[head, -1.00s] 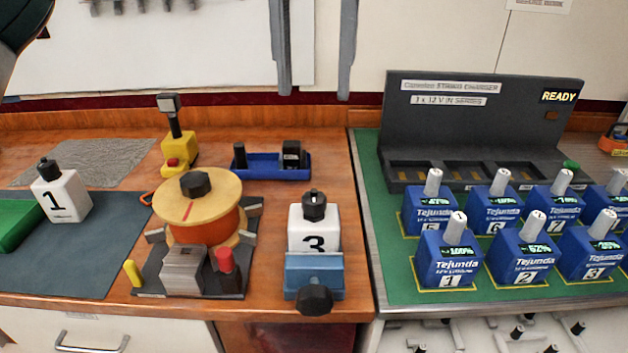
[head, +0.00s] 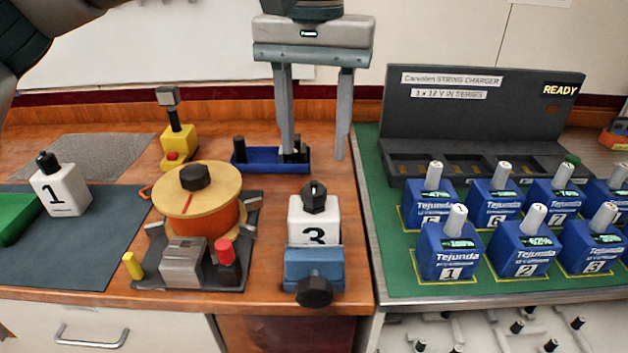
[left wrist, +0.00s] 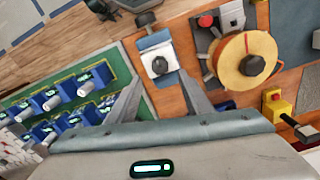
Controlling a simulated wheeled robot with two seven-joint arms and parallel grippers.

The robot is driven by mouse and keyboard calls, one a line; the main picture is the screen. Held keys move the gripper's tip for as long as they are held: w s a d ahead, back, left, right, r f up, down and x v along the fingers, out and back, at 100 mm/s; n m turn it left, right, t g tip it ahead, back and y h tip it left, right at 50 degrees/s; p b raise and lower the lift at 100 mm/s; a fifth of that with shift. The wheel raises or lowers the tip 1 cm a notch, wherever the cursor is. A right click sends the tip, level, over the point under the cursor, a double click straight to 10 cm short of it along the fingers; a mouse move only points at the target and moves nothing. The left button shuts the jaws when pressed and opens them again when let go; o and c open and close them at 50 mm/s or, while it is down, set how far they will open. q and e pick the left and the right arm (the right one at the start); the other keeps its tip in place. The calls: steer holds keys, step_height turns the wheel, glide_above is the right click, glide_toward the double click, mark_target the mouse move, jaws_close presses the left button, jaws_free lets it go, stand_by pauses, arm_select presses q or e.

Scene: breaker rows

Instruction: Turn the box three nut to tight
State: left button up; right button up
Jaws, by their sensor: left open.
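Box three is a white box marked 3 (head: 313,222) with a black nut (head: 314,196) on its top. It sits in a blue vise (head: 314,268) with a black knob at the front edge of the wooden bench. My left gripper (head: 314,155) is open and empty, pointing down above and behind box three, apart from it. In the left wrist view box three (left wrist: 160,65) lies beyond and between the open fingers (left wrist: 160,92). My right gripper is not in view.
A blue tray (head: 262,160) stands behind the box, partly hidden by my left gripper. An orange drum with a wooden top (head: 215,182) is to the left. Blue batteries (head: 450,250) stand on the green mat at right. Box 1 (head: 62,190) is far left.

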mark_target(314, 187)
arm_select(q)
step_height(314, 187, down, 8)
steer(key=shift+r, duration=0.15)
stand_by(0.4)
steer(key=c, duration=1.1)
